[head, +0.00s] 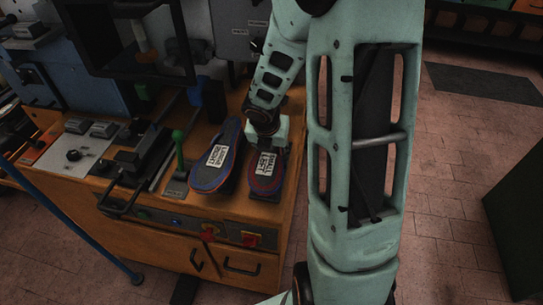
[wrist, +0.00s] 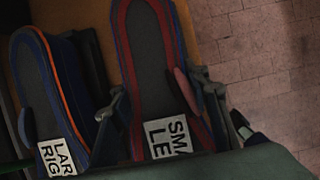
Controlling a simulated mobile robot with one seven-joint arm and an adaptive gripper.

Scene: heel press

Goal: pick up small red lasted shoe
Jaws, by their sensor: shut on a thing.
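The small red lasted shoe (head: 265,182) lies sole up at the right edge of the wooden bench top, with a white label reading "SMALL LEFT". In the wrist view its dark sole with a red rim (wrist: 150,55) fills the middle. My gripper (wrist: 163,97) has one finger on each side of this shoe and is shut on it. In the head view my gripper (head: 272,143) is over one end of the shoe and partly hides it. I cannot tell whether the shoe touches the bench top.
A larger blue-and-orange shoe (head: 216,160) labelled "LARGE RIGHT" lies close on the left; it also shows in the wrist view (wrist: 42,85). A green-handled lever (head: 178,150) and a black press fixture (head: 145,153) stand farther left. Open tiled floor (head: 450,150) is to the right.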

